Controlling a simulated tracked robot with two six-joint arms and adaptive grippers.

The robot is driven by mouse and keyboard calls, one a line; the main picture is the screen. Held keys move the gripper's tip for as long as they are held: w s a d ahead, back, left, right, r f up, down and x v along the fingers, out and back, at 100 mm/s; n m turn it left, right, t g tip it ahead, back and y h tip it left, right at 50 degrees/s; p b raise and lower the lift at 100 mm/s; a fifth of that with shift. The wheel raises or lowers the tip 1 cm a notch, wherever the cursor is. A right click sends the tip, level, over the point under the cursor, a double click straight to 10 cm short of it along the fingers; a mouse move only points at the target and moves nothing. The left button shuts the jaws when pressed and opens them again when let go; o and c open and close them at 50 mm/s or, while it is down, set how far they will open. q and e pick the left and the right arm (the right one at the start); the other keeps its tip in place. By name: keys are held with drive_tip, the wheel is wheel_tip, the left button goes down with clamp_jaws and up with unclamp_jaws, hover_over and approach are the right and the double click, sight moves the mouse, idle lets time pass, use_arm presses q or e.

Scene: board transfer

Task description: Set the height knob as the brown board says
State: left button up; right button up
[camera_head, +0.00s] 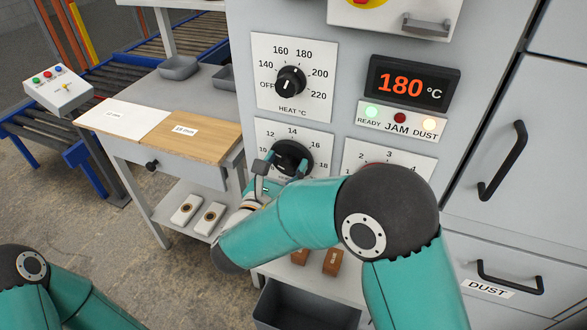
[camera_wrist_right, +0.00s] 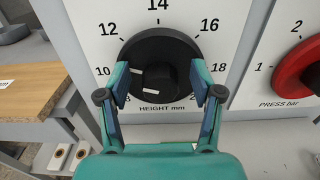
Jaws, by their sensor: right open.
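The height knob (camera_head: 293,156) is a black round dial on the machine's front panel. In the right wrist view the knob (camera_wrist_right: 160,50) sits in a scale marked 10, 12, 14, 16 and 18, above the words HEIGHT mm. White marks show on its lower left part; its exact setting is hard to read. My right gripper (camera_head: 286,165) is open, its fingers on either side of the knob's lower part; I cannot tell if they touch it. It also shows in the wrist view (camera_wrist_right: 160,85). The brown board (camera_head: 215,132) lies on the side table, its label apparently reading 18 mm. My left gripper is out of view.
A white board (camera_head: 125,117) lies beside the brown one. The heat knob (camera_head: 290,80) is above the height knob, and a red press knob (camera_wrist_right: 300,70) is to its right. The display (camera_head: 412,85) reads 180 °C. An open grey bin (camera_head: 305,308) is below.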

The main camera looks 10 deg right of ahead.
drive_tip(key=r, duration=0.8)
drive_tip(key=shift+a, duration=0.3)
